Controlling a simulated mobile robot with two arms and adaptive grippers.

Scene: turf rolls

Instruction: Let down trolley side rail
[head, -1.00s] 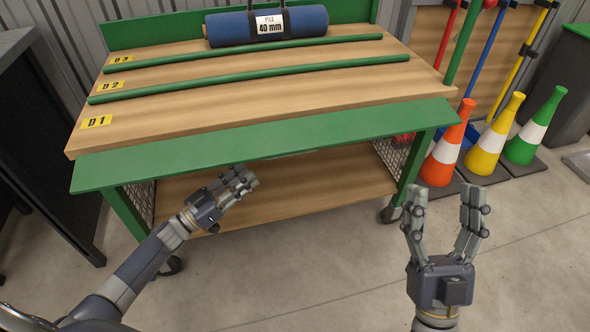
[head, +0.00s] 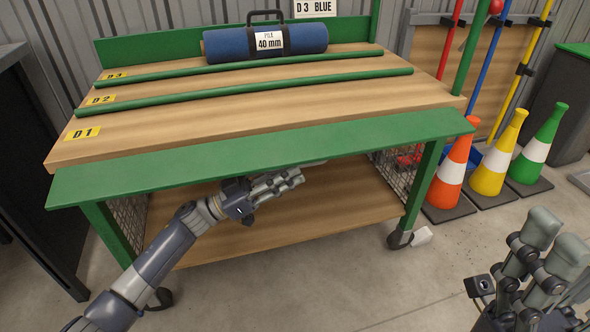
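The trolley's side rail (head: 260,155) is a long green board along the front edge of the wooden deck (head: 250,105). Its broad face shows, sloping toward me, and its lower edge stands out over the lower shelf (head: 330,215). My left gripper (head: 290,180) is just below the rail's lower edge, near its middle, with the fingers pointing right. The rail hides part of it, so I cannot tell whether it touches the rail or how far its fingers are apart. My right gripper (head: 555,255) is at the lower right, away from the trolley, open and empty.
A blue turf roll (head: 225,44) labelled 40 mm lies at the deck's back, behind two green bars. Orange (head: 452,165), yellow (head: 500,152) and green (head: 539,145) cones stand right of the trolley. A dark bench (head: 35,170) is at left. Floor in front is clear.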

